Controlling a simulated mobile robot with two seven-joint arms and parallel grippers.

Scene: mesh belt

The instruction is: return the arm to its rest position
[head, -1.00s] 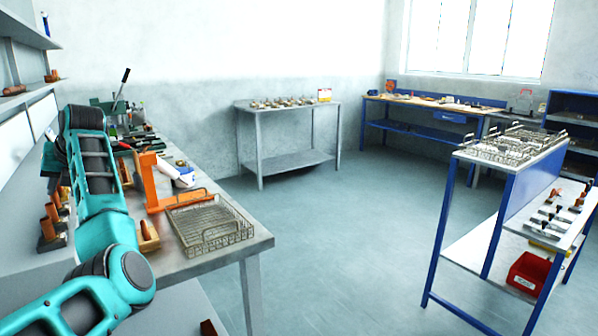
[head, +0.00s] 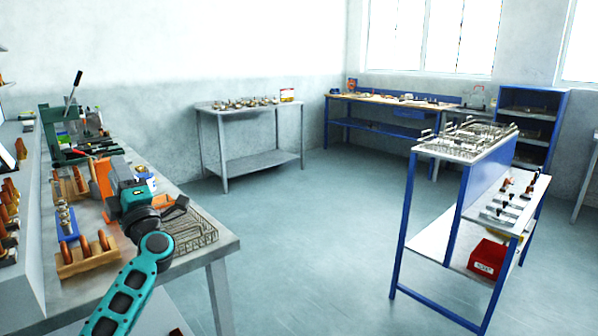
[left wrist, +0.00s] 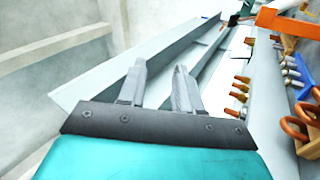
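My left arm (head: 157,246) is teal and black and comes in from the bottom left of the head view. It is bent, and its hand shows in front of the workbench at the left. My left gripper (left wrist: 160,68) shows in the left wrist view with its two grey fingers apart and nothing between them. In the head view the hand (head: 133,198) hides part of the bench, and its fingertips are hard to make out. My right gripper is in neither view.
The grey workbench (head: 218,245) holds a wire basket (head: 195,232), an orange stand (head: 104,178) and wooden racks (head: 85,258) close to my arm. A blue-framed shelf table (head: 408,220) stands at the right. The floor (head: 300,260) between them is clear.

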